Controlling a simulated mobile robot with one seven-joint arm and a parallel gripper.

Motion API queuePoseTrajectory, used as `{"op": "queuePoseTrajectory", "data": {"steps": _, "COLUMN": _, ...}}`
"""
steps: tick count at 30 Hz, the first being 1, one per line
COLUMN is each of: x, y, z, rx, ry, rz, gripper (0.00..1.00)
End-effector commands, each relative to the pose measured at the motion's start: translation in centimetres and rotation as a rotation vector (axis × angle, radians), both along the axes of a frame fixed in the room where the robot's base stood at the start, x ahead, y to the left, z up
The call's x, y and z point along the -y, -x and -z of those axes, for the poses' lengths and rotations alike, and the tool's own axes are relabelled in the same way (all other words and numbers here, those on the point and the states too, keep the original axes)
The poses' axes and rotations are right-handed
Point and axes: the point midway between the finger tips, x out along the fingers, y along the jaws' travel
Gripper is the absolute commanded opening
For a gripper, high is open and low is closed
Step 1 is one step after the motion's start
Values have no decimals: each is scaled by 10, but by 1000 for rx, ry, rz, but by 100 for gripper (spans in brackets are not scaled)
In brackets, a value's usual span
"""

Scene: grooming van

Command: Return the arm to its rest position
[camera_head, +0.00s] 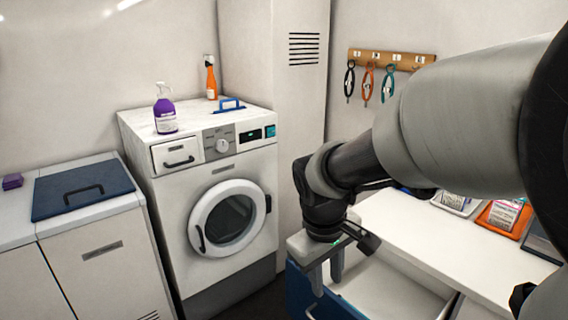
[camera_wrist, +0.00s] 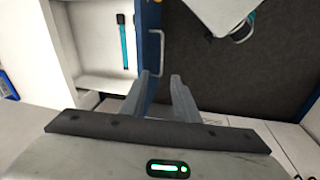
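My gripper (camera_head: 326,279) points down above the front of an open drawer (camera_head: 380,291). Its two fingers stand apart with nothing between them. In the wrist view, my gripper (camera_wrist: 161,76) also shows a clear gap between the fingertips, beside the drawer's blue front (camera_wrist: 149,45).
A white counter (camera_head: 405,222) with trays lies right of the gripper, partly hidden by my arm. A washing machine (camera_head: 184,235) stands left, with a purple spray bottle (camera_head: 165,112) on top. A wall rack (camera_head: 388,60) holds several looped items. A cyan-and-black item (camera_wrist: 126,42) lies in the drawer.

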Motion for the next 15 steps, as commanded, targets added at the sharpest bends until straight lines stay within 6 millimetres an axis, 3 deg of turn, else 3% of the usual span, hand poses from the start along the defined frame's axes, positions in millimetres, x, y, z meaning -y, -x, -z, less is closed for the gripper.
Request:
{"op": "queuePoseTrajectory", "data": {"steps": 3, "x": 19, "y": 30, "z": -39, "rx": 97, "ry": -74, "rz": 137, "gripper": 28}}
{"op": "queuePoseTrajectory", "data": {"steps": 6, "x": 29, "y": 54, "z": -59, "rx": 163, "ry": -131, "rz": 239, "gripper": 28}}
{"op": "queuePoseTrajectory", "data": {"steps": 15, "x": 42, "y": 105, "z": -86, "rx": 297, "ry": -247, "rz": 430, "gripper": 28}}
